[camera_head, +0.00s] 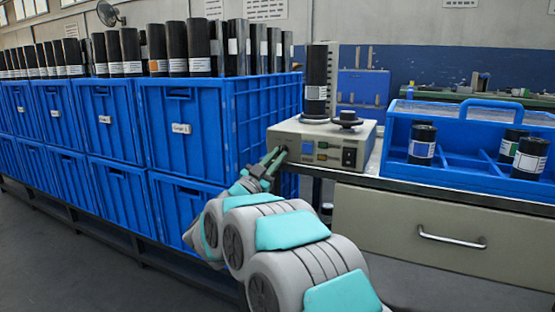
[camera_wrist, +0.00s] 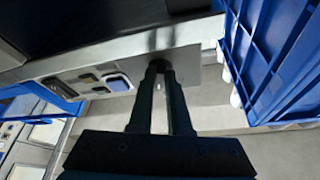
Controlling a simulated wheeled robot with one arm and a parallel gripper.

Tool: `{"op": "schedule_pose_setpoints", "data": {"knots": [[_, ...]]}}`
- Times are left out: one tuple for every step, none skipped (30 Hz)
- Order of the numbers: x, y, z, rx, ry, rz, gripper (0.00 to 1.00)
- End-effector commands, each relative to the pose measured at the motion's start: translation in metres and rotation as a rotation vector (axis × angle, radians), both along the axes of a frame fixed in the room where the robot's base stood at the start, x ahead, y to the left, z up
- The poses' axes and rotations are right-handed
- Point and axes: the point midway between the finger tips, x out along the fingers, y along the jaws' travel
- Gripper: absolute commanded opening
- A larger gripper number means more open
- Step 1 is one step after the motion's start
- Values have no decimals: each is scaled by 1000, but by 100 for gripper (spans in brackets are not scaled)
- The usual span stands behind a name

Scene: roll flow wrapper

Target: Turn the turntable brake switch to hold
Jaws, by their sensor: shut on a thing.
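The turntable unit (camera_head: 285,133) is a beige box at the end of the bench, with a dark roll (camera_head: 316,75) standing on top and a round black knob (camera_head: 347,117) beside it. My gripper (camera_head: 275,156) is at the left end of the unit's front panel. In the wrist view my gripper (camera_wrist: 160,68) has both dark fingers close together against the panel, shut on a small dark part, which I take as the brake switch. The fingers mostly hide this switch, so its setting cannot be read. Coloured buttons (camera_wrist: 117,83) sit beside the fingers on the panel.
Stacked blue crates (camera_head: 185,130) full of dark rolls stand close on the left of my gripper. A blue divided carrier (camera_head: 455,178) with several rolls stands on the bench to the right. A drawer (camera_head: 440,235) is below the bench top.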

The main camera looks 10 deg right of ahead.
Motion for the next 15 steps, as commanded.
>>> {"op": "schedule_pose_setpoints", "data": {"knots": [[0,1,-2,25,-14,0,0],[0,1,-2,39,-24,0,0],[0,1,-2,57,-38,0,0],[0,1,-1,69,-48,-1,0],[0,1,-1,79,-56,-2,0],[0,1,-1,93,-67,-2,0],[1,1,-1,103,-74,-2,0],[1,1,-1,111,-80,-2,0],[1,1,-1,120,-86,-2,0],[1,1,-1,127,-91,-2,0],[1,1,0,132,-95,-3,0],[1,1,0,137,-98,-3,0],[1,1,0,142,-102,-2,0],[1,1,0,144,-103,-2,0],[1,1,0,147,-106,-2,0]]}}
